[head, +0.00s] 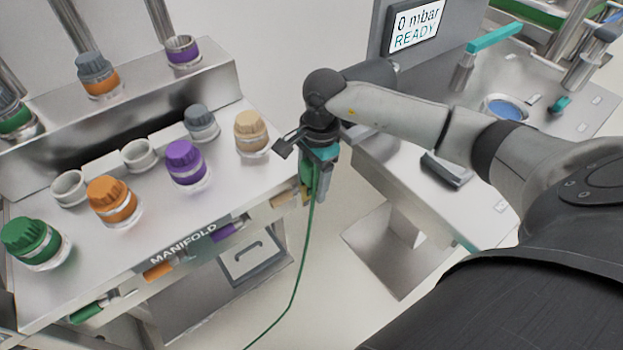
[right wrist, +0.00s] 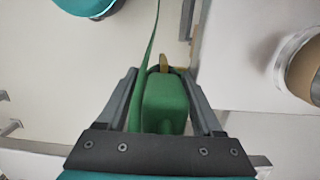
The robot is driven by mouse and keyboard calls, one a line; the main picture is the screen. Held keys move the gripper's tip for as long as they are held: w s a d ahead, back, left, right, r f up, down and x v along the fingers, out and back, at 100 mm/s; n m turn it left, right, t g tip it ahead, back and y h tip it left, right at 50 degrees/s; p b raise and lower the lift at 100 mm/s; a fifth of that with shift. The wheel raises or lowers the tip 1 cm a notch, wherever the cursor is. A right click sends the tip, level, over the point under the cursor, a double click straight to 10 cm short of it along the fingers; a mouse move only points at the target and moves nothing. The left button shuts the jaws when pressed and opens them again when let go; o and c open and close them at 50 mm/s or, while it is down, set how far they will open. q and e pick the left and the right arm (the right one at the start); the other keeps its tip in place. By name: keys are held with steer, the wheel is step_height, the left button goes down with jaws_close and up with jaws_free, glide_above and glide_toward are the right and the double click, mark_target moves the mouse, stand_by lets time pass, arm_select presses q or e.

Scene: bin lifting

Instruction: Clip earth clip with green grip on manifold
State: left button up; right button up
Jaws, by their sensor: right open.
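The earth clip with the green grip (right wrist: 165,104) lies between the two fingers of my right gripper (right wrist: 165,95) in the right wrist view. A brass-coloured tip shows at its far end, and a green cable (right wrist: 146,55) runs alongside it. In the head view, my right gripper (head: 318,190) is open at the right end of the manifold (head: 110,160), just off its front edge. The green cable also shows in the head view (head: 300,245), hanging from the gripper to the floor. Whether the clip touches the manifold is unclear. My left gripper is not in view.
Green (head: 30,240), orange (head: 112,200), purple (head: 186,162) and tan (head: 250,130) caps stand on the manifold. Coloured pieces line its front edge, including a green one (head: 86,312). A steel bench (head: 400,180) and a display (head: 415,25) reading "0 mbar READY" are at right.

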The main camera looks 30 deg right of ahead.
steer(key=shift+w+r, duration=0.2)
steer(key=shift+w, duration=0.05)
steer(key=shift+r, duration=0.25)
steer(key=r, duration=0.4)
steer(key=d+r+p, duration=0.1)
steer(key=r, duration=0.4)
steer(key=d+r, duration=0.1)
steer(key=r, duration=0.4)
steer(key=shift+s+r+p, duration=0.1)
steer(key=shift+r+p, duration=0.05)
steer(key=shift+p, duration=0.25)
steer(key=shift+s+a, duration=0.1)
